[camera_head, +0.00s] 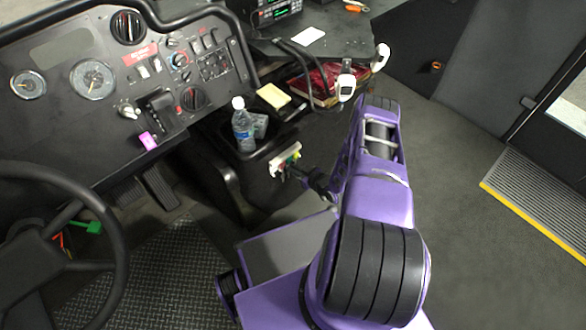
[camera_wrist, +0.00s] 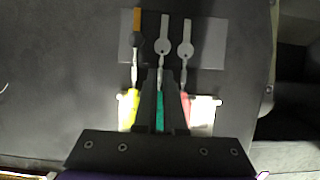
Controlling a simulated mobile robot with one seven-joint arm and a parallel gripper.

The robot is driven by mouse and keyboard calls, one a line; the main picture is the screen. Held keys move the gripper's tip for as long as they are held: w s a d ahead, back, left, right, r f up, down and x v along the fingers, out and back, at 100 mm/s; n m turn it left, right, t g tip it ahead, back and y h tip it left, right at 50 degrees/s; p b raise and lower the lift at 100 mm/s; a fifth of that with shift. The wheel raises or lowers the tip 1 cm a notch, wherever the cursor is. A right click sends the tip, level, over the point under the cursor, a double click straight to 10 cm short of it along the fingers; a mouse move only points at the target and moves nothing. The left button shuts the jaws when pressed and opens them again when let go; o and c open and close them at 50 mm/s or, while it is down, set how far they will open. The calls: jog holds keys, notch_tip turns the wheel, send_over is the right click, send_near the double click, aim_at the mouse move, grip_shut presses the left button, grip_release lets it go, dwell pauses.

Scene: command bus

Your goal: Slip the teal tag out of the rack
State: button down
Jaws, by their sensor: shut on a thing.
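The teal tag (camera_wrist: 159,112) is between the two dark fingers of my gripper (camera_wrist: 160,100), which is shut on it, and the fingers hide part of it. A silver key (camera_wrist: 162,46) extends from it. A yellow tag (camera_wrist: 127,112) is close on its left and a red tag (camera_wrist: 185,108) close on its right, each with a key. The pale rack (camera_wrist: 203,115) shows behind the tags; I cannot tell how far the teal tag sits in it. In the head view the rack (camera_head: 279,170) is on the black console's side, with my gripper (camera_head: 308,179) right by it.
A water bottle (camera_head: 243,128) stands in the console tray above the rack. A yellow pad (camera_head: 273,96) and a red folder (camera_head: 322,84) lie behind. The steering wheel (camera_head: 112,225) is at left. Open floor (camera_head: 470,215) lies to the right.

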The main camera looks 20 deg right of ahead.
jog(key=shift+s+d+r, duration=0.1)
jog(key=shift+s, duration=0.15)
dwell(0.4)
